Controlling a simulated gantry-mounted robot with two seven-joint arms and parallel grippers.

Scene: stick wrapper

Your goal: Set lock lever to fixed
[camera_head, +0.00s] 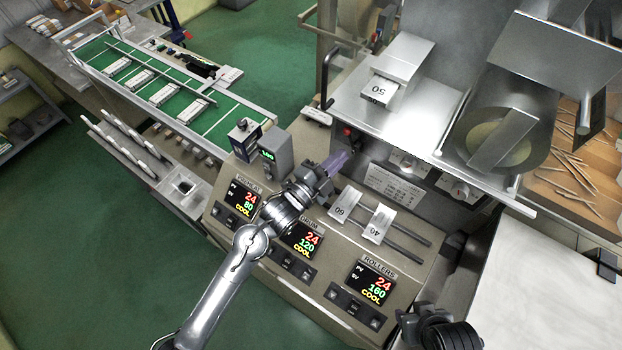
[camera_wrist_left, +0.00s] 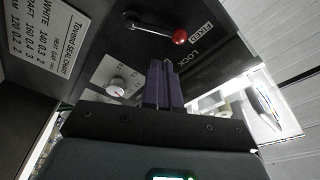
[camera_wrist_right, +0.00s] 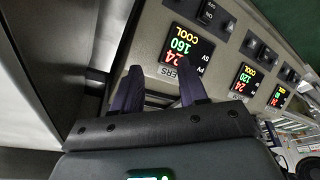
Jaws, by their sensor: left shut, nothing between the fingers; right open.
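The lock lever (camera_wrist_left: 155,27) shows in the left wrist view as a dark arm with a red ball knob at its right end. The knob lies beside the printed word FIXED (camera_wrist_left: 200,27); the word LOCK (camera_wrist_left: 194,58) is printed below it. In the head view the red knob (camera_head: 347,131) is small, on the machine's front. My left gripper (camera_head: 336,163) is just below the knob there, apart from it; its purple fingers (camera_wrist_left: 164,84) are shut and empty. My right gripper (camera_wrist_right: 160,90) is open and empty near the rollers display.
The control panel (camera_head: 331,268) with lit displays lies below my left arm. Two sliders marked 60 (camera_head: 344,203) and 40 (camera_head: 376,224) stand right of my left gripper. A white dial (camera_wrist_left: 116,86) is left of the fingers. A green conveyor (camera_head: 150,90) runs at upper left.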

